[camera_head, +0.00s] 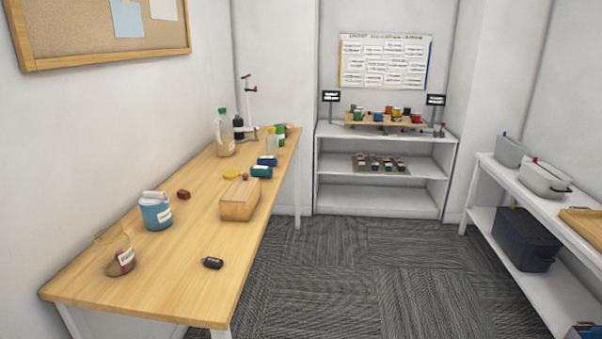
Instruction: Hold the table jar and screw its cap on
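Several containers stand on the wooden table (190,270) at the left, and I cannot tell for certain which is the table jar. A clear, round-bodied vessel (119,258) with a white and red label is at the near left. Farther back, a teal labelled jar or can (262,172) and a dark blue item (267,161) lie near the right edge. A green labelled jar (280,132) is at the far end. A yellow disc-like piece (232,175), possibly a cap, lies flat on the table. Neither gripper is in view.
A blue tub (156,213), wooden block (240,199), dark red block (183,194), black item (212,263) and large bottle (224,133) are also on the table. A white shelf (385,201) holds coloured jars at the back. Carpet between table and right-hand bench (480,178) is clear.

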